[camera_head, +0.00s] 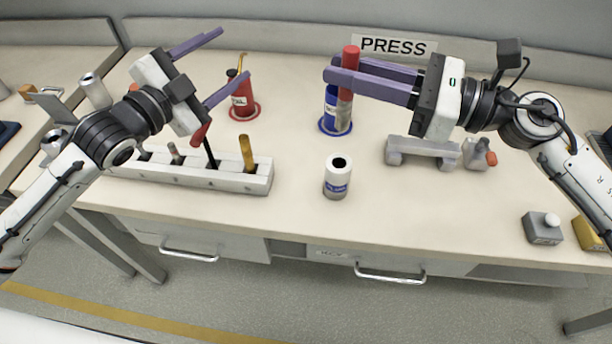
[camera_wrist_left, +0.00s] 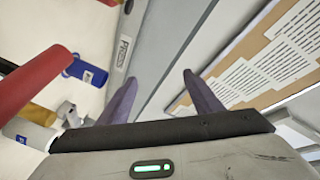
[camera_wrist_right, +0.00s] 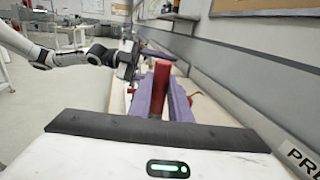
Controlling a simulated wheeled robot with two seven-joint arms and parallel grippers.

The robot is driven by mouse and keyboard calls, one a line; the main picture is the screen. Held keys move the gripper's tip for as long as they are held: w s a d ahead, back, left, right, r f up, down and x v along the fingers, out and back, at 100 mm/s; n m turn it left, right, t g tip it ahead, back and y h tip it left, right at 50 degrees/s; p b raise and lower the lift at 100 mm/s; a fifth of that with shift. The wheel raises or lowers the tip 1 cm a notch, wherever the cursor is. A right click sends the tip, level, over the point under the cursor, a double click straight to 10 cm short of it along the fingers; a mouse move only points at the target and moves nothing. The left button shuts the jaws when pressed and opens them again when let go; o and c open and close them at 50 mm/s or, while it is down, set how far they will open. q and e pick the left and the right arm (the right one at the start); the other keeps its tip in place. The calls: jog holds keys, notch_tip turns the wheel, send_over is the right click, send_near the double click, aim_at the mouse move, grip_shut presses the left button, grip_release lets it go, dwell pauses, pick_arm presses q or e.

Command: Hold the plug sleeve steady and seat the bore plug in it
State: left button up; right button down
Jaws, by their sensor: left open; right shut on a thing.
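The plug sleeve, seemingly the white cylinder (camera_head: 338,176) with a dark hole in its top and a blue label, stands upright near the front middle of the table. The bore plug, seemingly the long red cylinder (camera_head: 351,58), is held near upright in my right gripper (camera_head: 342,78). It also shows between the fingers in the right wrist view (camera_wrist_right: 161,88). Its lower part overlaps the blue holder (camera_head: 332,108); I cannot tell whether it is inside or in front. My left gripper (camera_head: 222,66) is open and empty, above the table at the left, away from the sleeve.
A white rack (camera_head: 230,180) holding several upright rods stands at the front left. A red holder (camera_head: 241,102) with a yellow rod stands behind it. A grey stand (camera_head: 424,148) lies right of the sleeve. A grey button box (camera_head: 541,229) sits far right. Table around the sleeve is clear.

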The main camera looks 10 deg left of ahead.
aim_at(352, 183)
pick_arm(q)
jog(key=s+d+f+n+g+h, duration=0.1)
jog(key=s+d+f+g, duration=0.1)
jog(key=s+d+f, duration=0.1)
jog(key=s+d+f+n+g+h, duration=0.1)
jog(key=s+d+f+g+h, duration=0.1)
jog(key=d+f, duration=0.4)
jog(key=s+d+f+n+g+h, duration=0.1)
jog(key=s+d+f+g, duration=0.3)
jog(key=s+d+f, duration=0.1)
jog(key=shift+s+d+f, duration=0.1)
jog(key=shift+s+d, duration=0.3)
jog(key=shift+d, duration=0.3)
jog(key=shift+s+d, duration=0.35)
jog(key=shift+d, duration=0.35)
jog(key=shift+s+f+n, duration=0.3)
jog(key=shift+f+n, duration=0.35)
jog(key=shift+n, duration=0.15)
jog(key=x, duration=1.1)
jog(key=shift+d+f, duration=0.2)
jog(key=shift+d, duration=0.15)
